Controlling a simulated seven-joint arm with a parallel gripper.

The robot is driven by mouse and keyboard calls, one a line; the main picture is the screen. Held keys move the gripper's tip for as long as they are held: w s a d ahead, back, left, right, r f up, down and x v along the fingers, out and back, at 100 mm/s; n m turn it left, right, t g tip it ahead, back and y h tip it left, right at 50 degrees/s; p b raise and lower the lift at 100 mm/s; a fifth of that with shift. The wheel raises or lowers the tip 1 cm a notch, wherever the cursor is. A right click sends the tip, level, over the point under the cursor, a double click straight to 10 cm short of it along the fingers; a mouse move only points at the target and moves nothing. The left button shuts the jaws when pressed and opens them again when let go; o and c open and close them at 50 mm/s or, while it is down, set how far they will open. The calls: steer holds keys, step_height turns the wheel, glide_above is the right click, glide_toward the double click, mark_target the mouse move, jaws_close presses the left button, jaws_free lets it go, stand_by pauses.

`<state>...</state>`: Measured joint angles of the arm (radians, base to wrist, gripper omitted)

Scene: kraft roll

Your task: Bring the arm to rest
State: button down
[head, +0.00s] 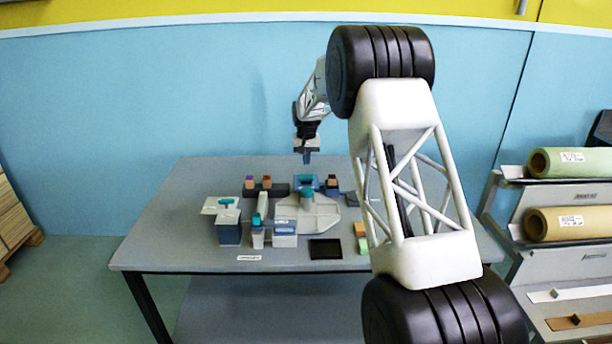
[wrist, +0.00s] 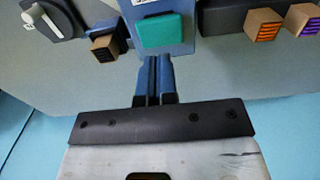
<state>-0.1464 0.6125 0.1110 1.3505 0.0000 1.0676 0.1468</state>
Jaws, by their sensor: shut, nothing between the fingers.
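My gripper (head: 307,157) hangs above the far part of the grey table (head: 170,240) in the head view, fingers pointing down. In the wrist view its two blue fingers (wrist: 154,82) are together, with nothing seen between them. It is apart from the things on the table in the head view. My arm's large white and black links cover the right part of the table.
Several small items stand mid-table, among them a teal-handled thing (head: 306,196), a blue-grey container (head: 229,228) and a black flat tray (head: 325,249). A rack with a green roll (head: 570,162) and a brown roll (head: 568,223) stands right. The table's left side is clear.

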steer(key=s+d+r, duration=0.3)
steer(key=s+r, duration=0.4)
steer(key=s, duration=0.4)
steer(key=s+d+r+t, duration=0.1)
steer(key=s+d+r, duration=0.3)
steer(key=s+r, duration=0.55)
steer(key=s+d+r, duration=0.3)
steer(key=s+r, duration=0.1)
steer(key=s, duration=0.9)
steer(key=s+d+f, duration=0.2)
steer(key=s, duration=1.7)
steer(key=s+d+f+t, duration=0.1)
steer(key=s+d+f, duration=0.2)
steer(key=s, duration=1.6)
steer(key=shift+s+d+t, duration=0.2)
steer(key=shift+t, duration=0.1)
steer(key=shift+f, duration=0.1)
